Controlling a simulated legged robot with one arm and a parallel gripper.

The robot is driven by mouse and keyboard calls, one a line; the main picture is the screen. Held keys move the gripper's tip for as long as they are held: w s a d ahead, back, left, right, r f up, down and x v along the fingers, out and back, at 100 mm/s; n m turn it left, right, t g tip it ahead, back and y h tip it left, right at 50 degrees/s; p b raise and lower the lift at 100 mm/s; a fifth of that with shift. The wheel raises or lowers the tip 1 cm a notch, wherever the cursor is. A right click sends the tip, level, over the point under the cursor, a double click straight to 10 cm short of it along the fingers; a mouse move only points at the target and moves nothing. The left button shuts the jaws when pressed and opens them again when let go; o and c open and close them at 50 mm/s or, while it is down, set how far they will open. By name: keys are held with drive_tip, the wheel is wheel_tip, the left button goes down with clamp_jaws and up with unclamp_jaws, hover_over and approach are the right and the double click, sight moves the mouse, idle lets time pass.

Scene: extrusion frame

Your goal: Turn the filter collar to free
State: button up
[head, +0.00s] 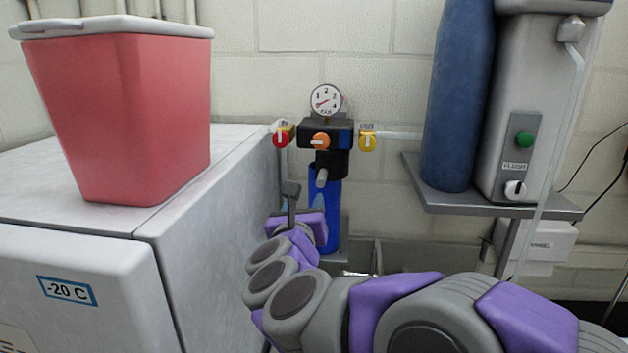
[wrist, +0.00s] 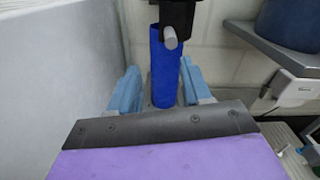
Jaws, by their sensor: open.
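The filter collar (head: 332,163) is a black ring under the black valve block, with a short grey handle (head: 321,178) pointing forward and down. The handle also shows at the top of the wrist view, where its round end (wrist: 169,38) faces the camera. A blue filter bowl (head: 325,205) hangs below the collar. My gripper (wrist: 158,68) is open, its light blue fingers apart on either side of the bowl in the wrist view, below the handle. I cannot tell whether they touch the bowl. In the head view my purple and grey wrist hides part of the bowl.
The block (head: 343,133) carries a gauge (head: 326,100), an orange knob (head: 321,140), and red (head: 281,137) and yellow (head: 368,141) valves. A freezer (head: 195,200) with a red bin (head: 125,110) stands left. A shelf (head: 550,208) with a blue cylinder (head: 458,100) is right.

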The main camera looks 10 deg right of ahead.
approach(326, 175)
drive_tip(key=d+x, duration=0.1)
drive_tip(key=x, duration=0.2)
drive_tip(key=w, duration=0.1)
drive_tip(key=w+a, duration=0.1)
drive_tip(key=w, duration=0.1)
drive_tip(key=w+p, duration=0.1)
drive_tip(key=w, duration=0.1)
drive_tip(key=shift+a+f, duration=0.15)
drive_tip(key=shift+f, duration=0.25)
drive_tip(key=shift+w+d+r, duration=0.1)
drive_tip(key=shift+w+d, duration=0.7)
drive_tip(key=shift+d, duration=0.4)
drive_tip(key=shift+a, duration=0.7)
drive_tip(key=c, duration=0.4)
drive_tip(key=shift+c, duration=0.8)
drive_tip(key=shift+s+d, duration=0.1)
drive_tip(key=shift+d, duration=0.25)
clamp_jaws()
drive_tip(key=shift+a, duration=0.15)
